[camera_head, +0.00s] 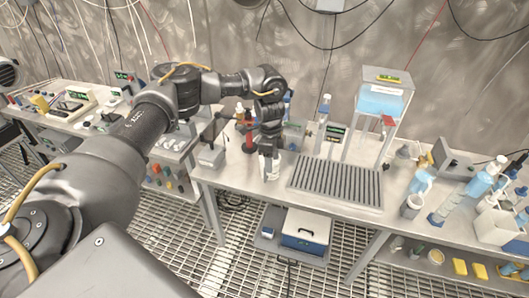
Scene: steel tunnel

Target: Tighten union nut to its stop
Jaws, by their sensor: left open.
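My left gripper (271,174) points down at the end of my dark arm, just above the bench top, left of the grooved tray. Its jaws are open, and I see nothing held between them. I cannot make out the union nut for certain; it is too small or hidden, perhaps behind my left wrist. A red fixture (248,142) stands on the bench just left of my left gripper, partly covered by the wrist. My right gripper is not in view.
A grey grooved tray (336,183) lies right of the gripper. Behind it stands a frame with a blue-filled tank (381,101). Bottles (484,180) and a beaker (411,206) crowd the right side. A blue-white box (305,232) sits below the bench.

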